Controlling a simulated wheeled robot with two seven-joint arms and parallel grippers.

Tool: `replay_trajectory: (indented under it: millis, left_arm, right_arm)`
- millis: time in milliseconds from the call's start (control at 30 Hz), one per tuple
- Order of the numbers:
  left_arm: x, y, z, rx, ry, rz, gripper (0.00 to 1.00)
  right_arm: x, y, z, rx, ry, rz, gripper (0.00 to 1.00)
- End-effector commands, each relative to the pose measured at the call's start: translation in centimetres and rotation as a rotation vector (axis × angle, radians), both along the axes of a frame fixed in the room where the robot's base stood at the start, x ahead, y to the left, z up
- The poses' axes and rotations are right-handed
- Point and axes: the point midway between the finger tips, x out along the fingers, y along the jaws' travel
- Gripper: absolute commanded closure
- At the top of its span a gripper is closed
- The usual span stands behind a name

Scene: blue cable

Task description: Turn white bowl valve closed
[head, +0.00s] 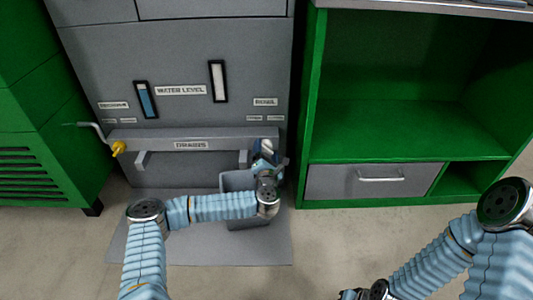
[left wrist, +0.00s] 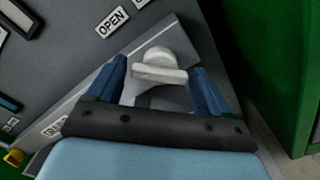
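The white bowl valve (left wrist: 160,66) has a rounded knob and a flat handle, and sits at the right end of the grey drains bar (head: 140,134). In the left wrist view it stands between the two blue fingers of my left gripper (left wrist: 158,85). The fingers are apart, with a gap to the handle on both sides. In the head view my left gripper (head: 266,160) is at the bar's right end and mostly hides the valve. Only a dark piece of my right arm's end shows at the bottom edge, so its fingers cannot be made out.
A yellow valve (head: 118,148) with a grey pipe is at the bar's left end. A grey bin (head: 232,182) stands below the bar. Above are two water level gauges (head: 146,100) and a BOWL label (head: 265,102). A green shelf unit (head: 400,130) stands close on the right.

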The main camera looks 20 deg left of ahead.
Motion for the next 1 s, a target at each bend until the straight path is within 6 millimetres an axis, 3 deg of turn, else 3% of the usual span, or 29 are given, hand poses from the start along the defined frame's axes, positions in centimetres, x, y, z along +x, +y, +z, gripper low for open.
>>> replay_trajectory:
  millis: [33, 267, 667, 1000]
  left_arm:
    - [0.0, 0.0, 0.0, 0.000, 0.000, 0.000, 0.28]
    - [0.0, 0.0, 0.0, 0.000, 0.000, 0.000, 0.64]
    - [0.0, 0.0, 0.2, 0.076, 0.021, 0.001, 0.65]
    - [0.0, 0.0, 0.4, 0.336, 0.095, 0.000, 0.65]
  right_arm:
    - [0.0, 0.0, 0.0, 0.000, 0.000, 0.000, 1.00]
    - [0.0, 0.0, 0.0, 0.000, 0.000, 0.000, 1.00]
    - [0.0, 0.0, 0.9, 0.000, 0.002, 0.001, 1.00]
    - [-0.1, 0.1, 3.2, 0.002, 0.006, 0.004, 1.00]
